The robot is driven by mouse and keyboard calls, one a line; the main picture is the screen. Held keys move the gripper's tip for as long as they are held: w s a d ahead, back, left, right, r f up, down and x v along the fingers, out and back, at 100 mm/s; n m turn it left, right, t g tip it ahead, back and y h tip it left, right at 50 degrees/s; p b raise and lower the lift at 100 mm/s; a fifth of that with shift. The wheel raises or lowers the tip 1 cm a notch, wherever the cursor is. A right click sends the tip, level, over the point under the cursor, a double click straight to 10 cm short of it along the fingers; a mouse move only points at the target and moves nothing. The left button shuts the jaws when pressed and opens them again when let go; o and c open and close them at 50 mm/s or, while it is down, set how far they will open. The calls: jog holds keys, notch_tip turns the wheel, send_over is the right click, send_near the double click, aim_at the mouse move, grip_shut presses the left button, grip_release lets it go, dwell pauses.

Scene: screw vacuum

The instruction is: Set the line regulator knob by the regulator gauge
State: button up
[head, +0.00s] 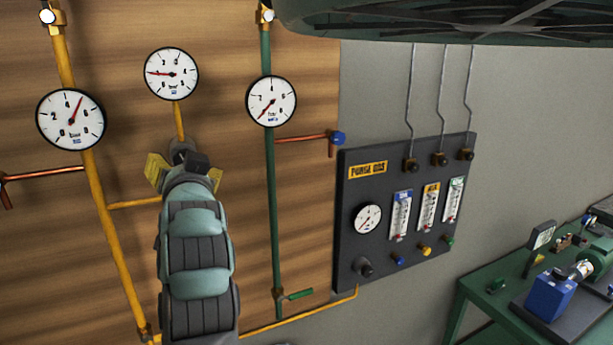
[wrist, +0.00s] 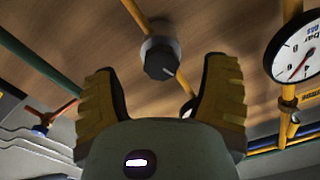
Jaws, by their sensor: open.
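The regulator knob (wrist: 159,62) is a dark round knob with a pale mark on a grey body, on a yellow pipe against the wood wall. I cannot tell how far the fingertips are from the knob.
A gauge (head: 70,119) on the left yellow pipe reads mid-scale. Another (head: 271,101) on the green pipe reads low. A dark purge panel (head: 375,240) with flowmeters and knobs is at right, beside a green bench (head: 475,292). A dark round fixture (head: 440,18) hangs above.

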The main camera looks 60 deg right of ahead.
jog(key=shift+p+x, duration=0.95)
jog(key=shift+x, duration=0.75)
jog(key=shift+r, duration=0.1)
jog(key=shift+c, duration=0.3)
jog(key=c, duration=1.1)
